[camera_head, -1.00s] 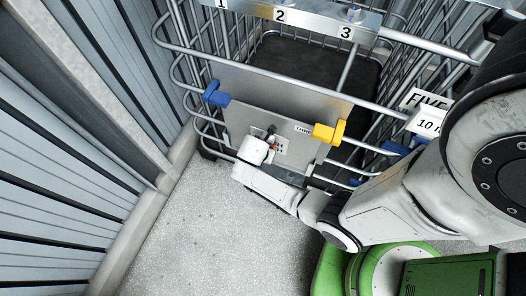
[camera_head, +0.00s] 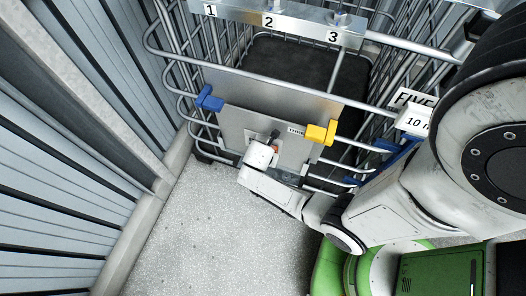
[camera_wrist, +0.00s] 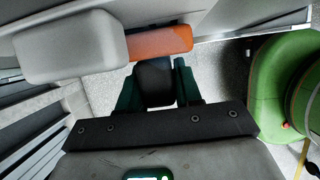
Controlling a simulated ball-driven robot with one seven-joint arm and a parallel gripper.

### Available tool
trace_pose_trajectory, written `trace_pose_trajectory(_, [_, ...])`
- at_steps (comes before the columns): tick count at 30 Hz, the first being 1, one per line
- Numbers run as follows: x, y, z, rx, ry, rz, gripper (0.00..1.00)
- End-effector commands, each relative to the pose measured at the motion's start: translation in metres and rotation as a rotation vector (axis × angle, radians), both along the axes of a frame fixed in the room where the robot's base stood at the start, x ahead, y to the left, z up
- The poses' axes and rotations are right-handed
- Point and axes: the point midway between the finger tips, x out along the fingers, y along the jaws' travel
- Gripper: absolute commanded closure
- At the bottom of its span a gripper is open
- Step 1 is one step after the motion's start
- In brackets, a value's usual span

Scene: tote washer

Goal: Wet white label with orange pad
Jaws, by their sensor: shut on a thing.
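The orange pad (camera_wrist: 160,42) shows in the wrist view just beyond my gripper (camera_wrist: 154,84). My dark fingers are shut on a dark piece in front of the pad; I take it for the pad's handle. In the head view, a small bit of orange (camera_head: 275,150) shows at my gripper (camera_head: 273,141), in front of the grey metal plate (camera_head: 240,122). A small white label (camera_head: 296,131) with dark print is on the plate, up and right of my gripper. Whether the pad touches the plate or a label is not clear.
A blue clip (camera_head: 209,98) and a yellow clip (camera_head: 321,132) sit at the plate's sides. The plate is on a wire cage (camera_head: 270,76) under a rail numbered 1, 2, 3 (camera_head: 268,20). A ribbed wall (camera_head: 60,150) is at left; speckled floor (camera_head: 200,230) is clear.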

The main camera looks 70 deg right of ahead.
Motion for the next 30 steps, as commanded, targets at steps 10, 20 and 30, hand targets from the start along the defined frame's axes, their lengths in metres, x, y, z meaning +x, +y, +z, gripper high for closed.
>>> trace_pose_trajectory(10, [-0.016,-0.001,0.001,-0.001,0.001,0.0,0.98])
trace_pose_trajectory(20, [-0.015,-0.001,0.0,-0.001,0.0,0.0,0.98])
trace_pose_trajectory(30, [0.001,-0.001,0.0,-0.002,-0.002,0.002,0.98])
